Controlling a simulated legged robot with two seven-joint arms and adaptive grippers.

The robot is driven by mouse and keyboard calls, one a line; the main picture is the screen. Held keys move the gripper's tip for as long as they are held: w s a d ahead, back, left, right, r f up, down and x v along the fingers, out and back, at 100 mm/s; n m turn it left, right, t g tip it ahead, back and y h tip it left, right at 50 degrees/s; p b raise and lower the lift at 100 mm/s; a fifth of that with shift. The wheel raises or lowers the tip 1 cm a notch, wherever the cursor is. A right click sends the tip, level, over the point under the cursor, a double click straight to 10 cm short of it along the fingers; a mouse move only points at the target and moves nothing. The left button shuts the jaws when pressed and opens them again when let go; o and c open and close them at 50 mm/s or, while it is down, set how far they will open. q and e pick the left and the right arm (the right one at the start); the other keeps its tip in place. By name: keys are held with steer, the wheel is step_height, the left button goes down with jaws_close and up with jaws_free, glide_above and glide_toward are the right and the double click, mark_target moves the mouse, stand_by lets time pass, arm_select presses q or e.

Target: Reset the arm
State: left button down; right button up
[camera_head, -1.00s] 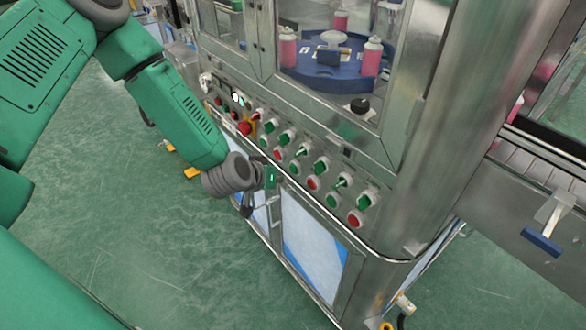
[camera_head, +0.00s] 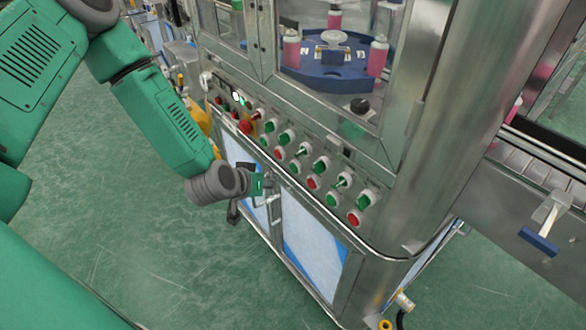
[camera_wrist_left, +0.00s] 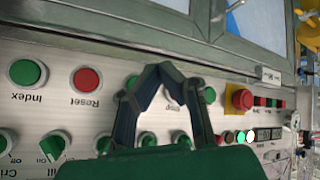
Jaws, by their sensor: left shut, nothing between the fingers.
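My left arm comes in from the left in the head view and bends down in front of the machine's lower front. My left gripper (camera_head: 234,213) is small, dark and partly hidden by the wrist there. It is below the row of buttons and apart from them. In the left wrist view the gripper (camera_wrist_left: 163,72) is shut, with the fingertips meeting and nothing between them. Behind it are the red Reset button (camera_wrist_left: 87,80) and the green Index button (camera_wrist_left: 26,73), seen upside down. My right gripper is not in view.
The control panel carries several green and red buttons and switches, with a red emergency stop (camera_head: 246,127) at its left. Above, a blue turntable (camera_head: 325,75) holds pink bottles behind glass. A conveyor (camera_head: 540,165) extends right. The green floor (camera_head: 120,260) at left is clear.

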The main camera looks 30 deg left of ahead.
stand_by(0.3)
arm_select(q)
steer(key=s+d+f+m+g+h, duration=0.15)
steer(key=s+d+f+g, duration=0.35)
steer(key=s, duration=0.6)
steer(key=s+f+m+g+y, duration=0.2)
steer(key=s+f+g, duration=0.1)
steer(key=s, duration=1.4)
steer(key=shift+a+f+g, duration=0.15)
steer(key=shift+a+g, duration=0.25)
steer(key=shift+a, duration=0.1)
steer(key=shift+w+d, duration=0.1)
steer(key=shift+d, duration=0.1)
steer(key=shift+a, duration=0.1)
stand_by(1.4)
